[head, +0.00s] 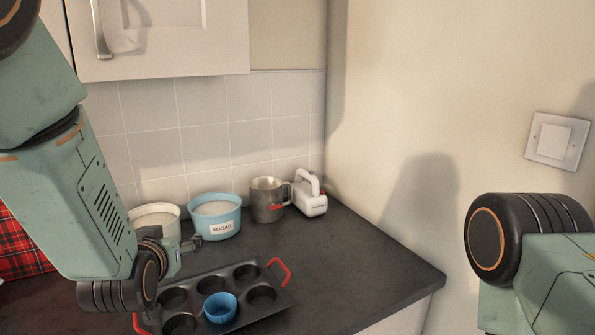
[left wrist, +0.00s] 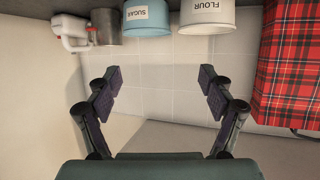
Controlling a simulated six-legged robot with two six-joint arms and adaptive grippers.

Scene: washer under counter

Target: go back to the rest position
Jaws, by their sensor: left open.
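My left gripper (head: 188,248) hangs over the back of the counter, in front of the white tub and above the muffin tin's far left corner in the head view. In the left wrist view its two fingers (left wrist: 159,78) stand wide apart with nothing between them. The picture there is upside down, with wall tiles behind the fingers. My right arm shows at the right edge of the head view, but its gripper is outside the picture.
The dark muffin tin (head: 238,272) with red handles holds a blue cup (head: 220,307). Behind stand the flour tub (left wrist: 207,15), blue sugar tub (head: 215,217), metal mug (head: 267,205) and white mixer (head: 311,197). A red tartan item (head: 22,245) lies left. The counter's right part (head: 375,265) is clear.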

